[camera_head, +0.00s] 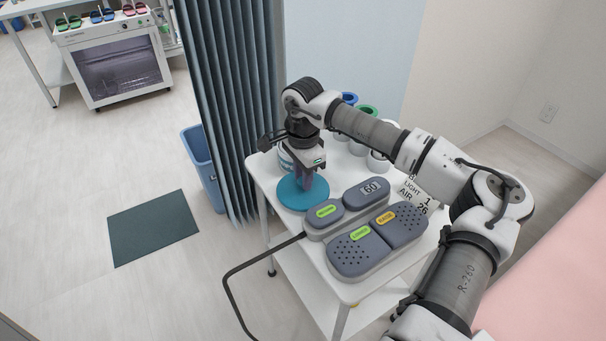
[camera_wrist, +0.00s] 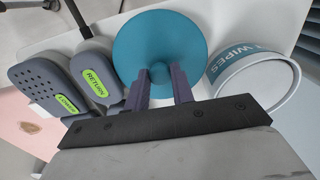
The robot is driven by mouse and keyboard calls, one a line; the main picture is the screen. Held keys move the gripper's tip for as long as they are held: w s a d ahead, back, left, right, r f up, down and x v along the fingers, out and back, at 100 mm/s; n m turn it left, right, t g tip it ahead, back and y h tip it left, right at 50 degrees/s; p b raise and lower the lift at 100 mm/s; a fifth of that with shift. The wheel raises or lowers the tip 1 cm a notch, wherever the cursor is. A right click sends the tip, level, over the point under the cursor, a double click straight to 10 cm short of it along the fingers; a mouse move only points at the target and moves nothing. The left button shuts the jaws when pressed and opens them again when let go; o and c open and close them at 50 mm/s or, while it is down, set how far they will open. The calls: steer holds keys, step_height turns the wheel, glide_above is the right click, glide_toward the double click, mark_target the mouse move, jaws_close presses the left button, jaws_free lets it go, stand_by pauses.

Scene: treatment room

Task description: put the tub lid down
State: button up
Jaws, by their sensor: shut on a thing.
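The tub lid (camera_head: 291,198) is a flat teal disc, low over the white cart top, in front of the tub. It also shows in the wrist view (camera_wrist: 160,38). My gripper (camera_head: 305,183) points down and is shut on the lid near its middle; the two fingers (camera_wrist: 160,75) show close together against it. I cannot tell whether the lid touches the cart top. The wipes tub (camera_wrist: 262,80) is white with a teal label and stands beside the lid. In the head view the tub (camera_head: 284,161) is partly hidden behind my gripper.
A grey foot control (camera_head: 348,255) with several pedals fills the cart's (camera_head: 260,172) front, close to the lid. White canisters with coloured tops (camera_head: 367,112) stand at the back. A curtain (camera_head: 235,100) and a blue bin (camera_head: 199,160) are left of the cart.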

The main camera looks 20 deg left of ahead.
steer(key=shift+f, duration=0.2)
steer(key=o, duration=1)
steer(key=shift+r, duration=0.1)
step_height(320, 180, up, 12)
steer(key=shift+r+b, duration=0.15)
steer(key=shift+b, duration=0.15)
